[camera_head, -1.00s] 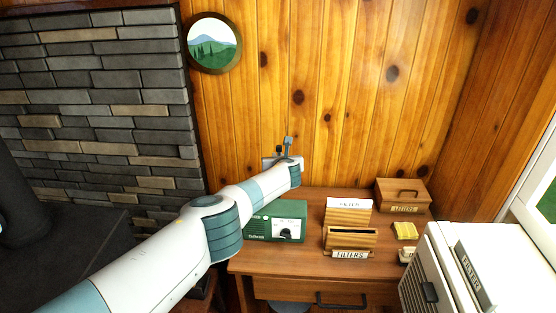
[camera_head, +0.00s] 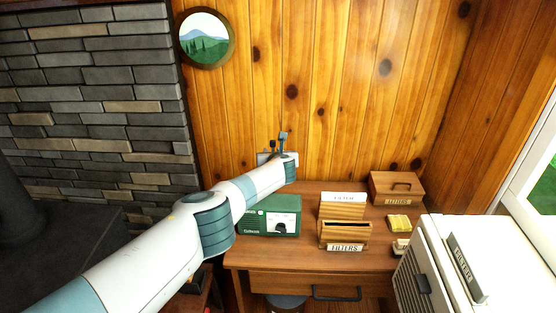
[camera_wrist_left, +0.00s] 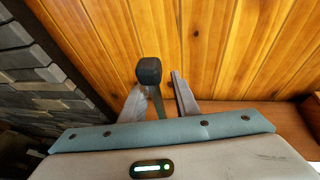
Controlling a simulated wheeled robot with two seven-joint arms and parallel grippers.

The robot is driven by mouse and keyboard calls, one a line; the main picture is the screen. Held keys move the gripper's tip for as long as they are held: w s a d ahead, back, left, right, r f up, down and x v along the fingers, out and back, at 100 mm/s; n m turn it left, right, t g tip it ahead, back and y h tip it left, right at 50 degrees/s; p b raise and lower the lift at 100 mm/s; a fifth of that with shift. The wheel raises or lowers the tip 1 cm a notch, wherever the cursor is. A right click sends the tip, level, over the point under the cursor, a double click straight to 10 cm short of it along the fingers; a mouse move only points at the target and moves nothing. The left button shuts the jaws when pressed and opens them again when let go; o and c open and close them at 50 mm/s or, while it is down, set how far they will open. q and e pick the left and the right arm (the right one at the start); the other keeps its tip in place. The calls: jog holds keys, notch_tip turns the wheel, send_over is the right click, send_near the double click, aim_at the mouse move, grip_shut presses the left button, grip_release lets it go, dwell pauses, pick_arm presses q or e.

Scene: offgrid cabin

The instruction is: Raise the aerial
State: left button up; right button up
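The green radio (camera_head: 268,216), with a dial on its front, stands on the wooden desk (camera_head: 315,270). In the left wrist view a thin greenish stem, seemingly the aerial, has a dark knob (camera_wrist_left: 149,71) on top. My left gripper (camera_wrist_left: 160,92) has one finger on each side of this stem, below the knob. The fingers are apart, and a gap shows between the stem and the right finger. The stem's base is hidden. My right gripper is not in view.
A wooden filter holder (camera_head: 343,232) stands right of the radio. The plank wall (camera_head: 330,100) rises close behind the gripper. A stone wall (camera_head: 95,110) is left.

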pick_arm(q)
jog(key=p+v, duration=0.3)
jog(key=v, duration=1.4)
dwell(0.3)
jog(key=shift+d+r, duration=0.1)
jog(key=shift+r, duration=0.05)
